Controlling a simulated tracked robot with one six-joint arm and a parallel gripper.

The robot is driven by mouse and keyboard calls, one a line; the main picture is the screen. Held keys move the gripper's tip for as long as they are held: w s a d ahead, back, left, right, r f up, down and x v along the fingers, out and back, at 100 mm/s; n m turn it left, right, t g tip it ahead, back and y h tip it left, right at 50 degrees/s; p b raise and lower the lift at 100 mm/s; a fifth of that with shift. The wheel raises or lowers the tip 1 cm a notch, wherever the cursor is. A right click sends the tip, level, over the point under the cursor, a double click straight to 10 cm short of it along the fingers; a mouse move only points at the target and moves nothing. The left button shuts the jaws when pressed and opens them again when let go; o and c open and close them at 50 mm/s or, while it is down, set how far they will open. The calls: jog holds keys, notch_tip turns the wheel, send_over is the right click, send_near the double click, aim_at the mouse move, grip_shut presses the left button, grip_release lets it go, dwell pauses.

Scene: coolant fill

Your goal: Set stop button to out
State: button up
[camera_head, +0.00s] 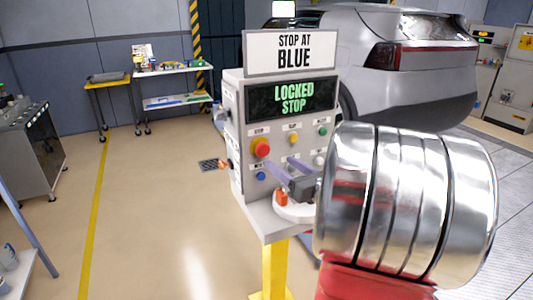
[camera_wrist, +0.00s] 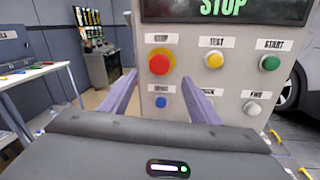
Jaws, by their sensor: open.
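The stop button (camera_head: 261,148) is a red knob on a yellow ring, at the upper left of the grey control panel (camera_head: 240,185). It also shows in the wrist view (camera_wrist: 159,62) under a label. Whether it is in or out cannot be told from its shape. The panel display (camera_head: 283,98) reads "LOCKED STOP" in green. My gripper (camera_head: 286,172) is open and empty in front of the panel, below and right of the stop button. In the wrist view its two purple fingers (camera_wrist: 160,92) stand apart, below the stop button and either side of a blue button (camera_wrist: 161,102).
A yellow button (camera_wrist: 215,59), a green button (camera_wrist: 269,62) and a white button (camera_wrist: 253,109) sit close by. A sign (camera_head: 293,51) above reads "STOP AT BLUE". A silver car (camera_head: 420,75) stands behind. Floor left of the panel is clear.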

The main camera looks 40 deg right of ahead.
aim_at(265, 151)
jog(key=w, duration=0.6)
jog(key=w+d, duration=0.1)
jog(key=w, duration=0.2)
jog(key=shift+w, duration=0.15)
grip_shut()
dwell(0.5)
